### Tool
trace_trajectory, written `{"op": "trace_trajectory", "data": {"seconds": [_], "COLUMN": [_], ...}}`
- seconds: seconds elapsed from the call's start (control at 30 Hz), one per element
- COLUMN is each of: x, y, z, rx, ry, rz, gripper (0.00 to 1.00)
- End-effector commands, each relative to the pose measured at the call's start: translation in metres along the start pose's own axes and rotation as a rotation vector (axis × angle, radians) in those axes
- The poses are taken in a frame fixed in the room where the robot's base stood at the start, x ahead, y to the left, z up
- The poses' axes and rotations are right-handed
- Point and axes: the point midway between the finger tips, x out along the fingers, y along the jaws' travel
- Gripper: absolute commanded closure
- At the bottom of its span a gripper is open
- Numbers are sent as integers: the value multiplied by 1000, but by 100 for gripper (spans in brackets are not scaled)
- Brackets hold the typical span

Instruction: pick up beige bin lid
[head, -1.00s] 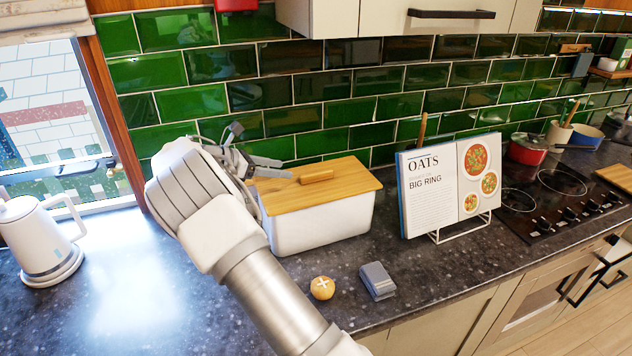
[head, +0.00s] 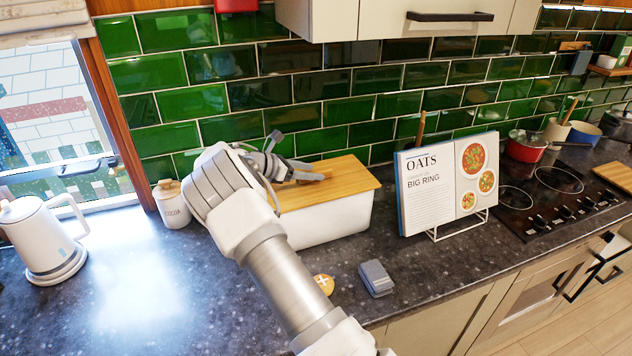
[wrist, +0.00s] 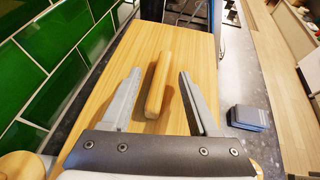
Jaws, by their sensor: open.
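The beige wooden lid (head: 352,174) lies flat on a white rectangular bin (head: 338,218) on the counter. In the wrist view the lid (wrist: 198,58) fills the middle, with its bar handle (wrist: 160,80) running lengthwise. My gripper (head: 300,164) is open over the lid. In the wrist view its two fingers (wrist: 159,72) lie one on each side of the handle, with a gap to it on both sides. Nothing is held. I cannot tell how high the fingertips are above the lid.
A green tiled wall (head: 330,85) stands close behind the bin. A cookbook (head: 445,185) on a stand is to the right. A cocoa jar (head: 172,204) and white kettle (head: 42,240) are left. A bun (head: 325,284) and grey box (head: 376,278) lie in front.

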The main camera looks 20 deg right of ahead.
Motion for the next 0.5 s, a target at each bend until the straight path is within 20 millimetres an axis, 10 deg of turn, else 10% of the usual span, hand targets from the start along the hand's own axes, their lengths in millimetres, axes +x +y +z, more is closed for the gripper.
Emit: {"op": "trace_trajectory", "data": {"seconds": [0.4,0.5], "x": [-1,-1], "y": [0,0], "z": [0,0], "rx": [0,-1], "ry": [0,0], "rz": [0,0], "gripper": [100,100]}}
